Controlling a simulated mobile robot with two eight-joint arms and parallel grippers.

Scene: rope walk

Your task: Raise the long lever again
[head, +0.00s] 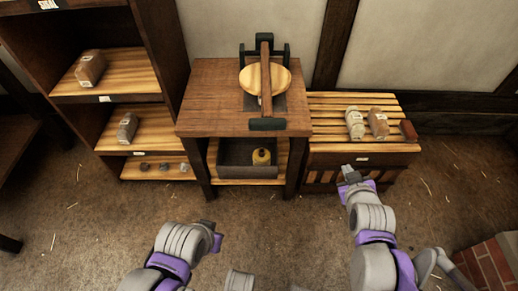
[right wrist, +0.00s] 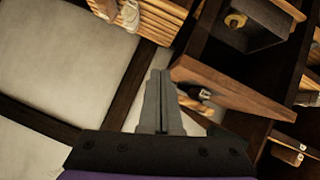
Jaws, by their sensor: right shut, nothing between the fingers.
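The long lever (head: 266,88) is a dark wooden bar on a brown work table (head: 215,90). It runs from a black frame (head: 285,52) at the back, across a round pale wooden disc (head: 250,78), towards a black block (head: 267,124) at the table's front edge. It looks lowered, lying over the disc. My right gripper (head: 349,174) is shut and empty, right of the table and in front of the slatted crate, apart from the lever. Its closed fingers also show in the right wrist view (right wrist: 160,98). My left gripper (head: 207,224) is low in front; its fingers are unclear.
A slatted crate (head: 325,112) on the right bears bundles (head: 355,122) and a small brown block. An open tray (head: 232,172) with a yellow item (head: 261,157) sits under the table. Shelves (head: 112,90) stand left, brickwork (head: 490,265) lower right. The floor between is mostly clear.

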